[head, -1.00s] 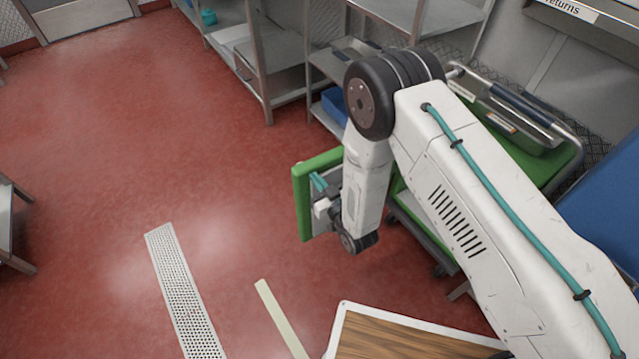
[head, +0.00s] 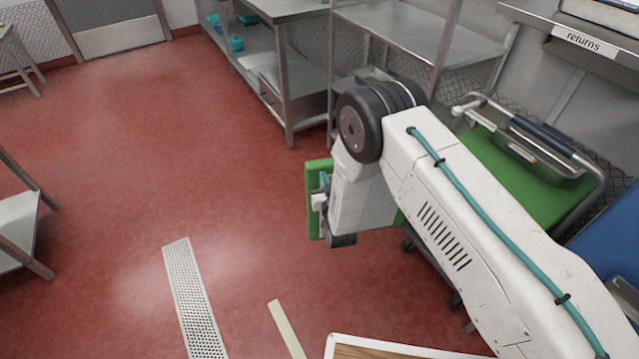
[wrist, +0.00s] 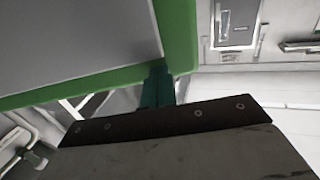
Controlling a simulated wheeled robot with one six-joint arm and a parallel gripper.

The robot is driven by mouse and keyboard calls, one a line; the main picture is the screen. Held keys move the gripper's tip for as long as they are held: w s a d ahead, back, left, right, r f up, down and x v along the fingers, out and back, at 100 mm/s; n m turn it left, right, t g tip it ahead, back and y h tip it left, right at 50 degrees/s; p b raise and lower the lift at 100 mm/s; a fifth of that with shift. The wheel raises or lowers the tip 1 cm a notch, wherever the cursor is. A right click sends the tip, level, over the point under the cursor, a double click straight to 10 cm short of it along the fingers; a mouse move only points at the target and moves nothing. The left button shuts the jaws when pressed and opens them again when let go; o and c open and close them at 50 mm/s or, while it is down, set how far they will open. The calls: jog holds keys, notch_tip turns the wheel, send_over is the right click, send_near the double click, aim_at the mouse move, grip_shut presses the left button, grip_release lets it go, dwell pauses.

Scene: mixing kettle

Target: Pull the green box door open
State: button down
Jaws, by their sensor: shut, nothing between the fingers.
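The green box door (head: 313,183) stands swung out from the box, seen nearly edge-on left of my arm in the head view. In the wrist view the door's green rim (wrist: 178,35) and grey inner panel (wrist: 80,40) fill the upper left. My gripper (head: 325,190) is at the door's inner side. Its teal fingers (wrist: 157,88) are together, empty, and overlap the rim near its lower corner; I cannot tell whether they touch it. The green box (head: 530,175) shows behind my arm, which hides much of it and the hinge side.
A trolley handle (head: 530,135) stands beside the box. Steel shelving (head: 290,100) is behind. A wooden-topped board (head: 390,350) is at the bottom edge. A steel table (head: 20,225) is at the left. The red floor left of the door is clear, with a drain grate (head: 195,300).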

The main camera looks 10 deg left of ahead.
jog(key=shift+s, duration=0.1)
jog(key=v, duration=1.3)
jog(key=shift+s, duration=0.4)
jog(key=shift+d+f, duration=0.1)
jog(key=shift+d, duration=0.05)
